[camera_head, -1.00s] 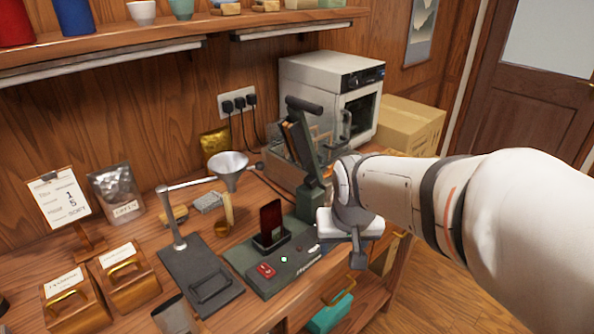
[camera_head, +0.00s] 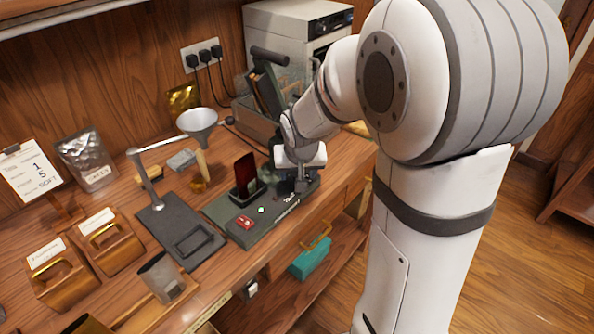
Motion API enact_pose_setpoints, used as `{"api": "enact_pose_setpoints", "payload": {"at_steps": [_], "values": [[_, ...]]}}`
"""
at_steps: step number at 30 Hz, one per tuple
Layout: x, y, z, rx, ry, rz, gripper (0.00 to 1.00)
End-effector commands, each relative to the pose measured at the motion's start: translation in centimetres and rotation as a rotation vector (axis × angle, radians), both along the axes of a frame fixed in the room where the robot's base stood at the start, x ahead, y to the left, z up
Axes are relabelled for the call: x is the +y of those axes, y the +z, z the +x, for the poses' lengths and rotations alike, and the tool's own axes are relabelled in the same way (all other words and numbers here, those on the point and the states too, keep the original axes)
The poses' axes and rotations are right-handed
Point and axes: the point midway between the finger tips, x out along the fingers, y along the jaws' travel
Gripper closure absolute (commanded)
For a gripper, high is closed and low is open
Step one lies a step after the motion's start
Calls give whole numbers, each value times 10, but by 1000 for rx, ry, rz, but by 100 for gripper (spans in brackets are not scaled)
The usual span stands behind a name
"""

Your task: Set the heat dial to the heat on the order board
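The order board (camera_head: 30,172) is a white card on a wooden stand at the far left; I can make out a 1, a 5 and a word that looks like SOFT. The dark press (camera_head: 272,217) stands mid-bench, with a red switch (camera_head: 245,222) and a small lit green lamp (camera_head: 261,210) on its base. My gripper (camera_head: 300,186) points down over the right end of this base. The heat dial cannot be made out; my gripper covers that part of the base. Whether the fingers are open, shut or touching anything is too small to tell.
A dark red upright piece (camera_head: 245,171) stands on the press base, close left of my gripper. A metal funnel (camera_head: 197,121) on a stand is further left. The press lever (camera_head: 270,56) rises behind my wrist. The oven (camera_head: 290,28) stands at the back.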

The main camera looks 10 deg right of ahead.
Motion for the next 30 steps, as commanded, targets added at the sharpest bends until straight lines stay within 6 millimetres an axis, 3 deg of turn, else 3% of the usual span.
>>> {"api": "enact_pose_setpoints", "payload": {"at_steps": [7,23,30], "values": [[0,-1,0,0,1,0,44],[1,-1,0,0,2,-1,87],[0,0,0,0,41,-1,88]]}}
